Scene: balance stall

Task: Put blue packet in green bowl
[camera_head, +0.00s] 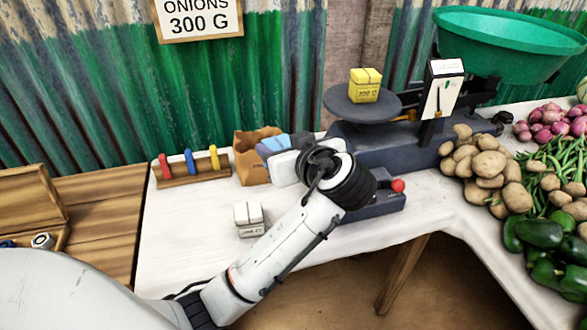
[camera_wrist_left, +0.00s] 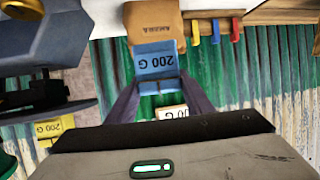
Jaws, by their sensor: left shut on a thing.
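The blue packet (camera_head: 270,145) is at the tip of my left gripper (camera_head: 282,151), beside the brown paper bag in the head view. In the left wrist view the blue packet (camera_wrist_left: 155,62), marked 200 G, sits between the two grey fingers of my left gripper (camera_wrist_left: 158,88), which is shut on it. The gripper partly hides the packet in the head view. The green bowl (camera_head: 510,42) is the wide pan on top of the scale at upper right, well away from the gripper. My right gripper is not in view.
A yellow packet (camera_head: 365,88) stands on the scale's dark round plate (camera_head: 345,108). The brown bag (camera_head: 254,172) is close to the gripper. A white packet (camera_head: 248,220) stands on the white tabletop. Potatoes (camera_head: 485,165), onions and peppers fill the right side.

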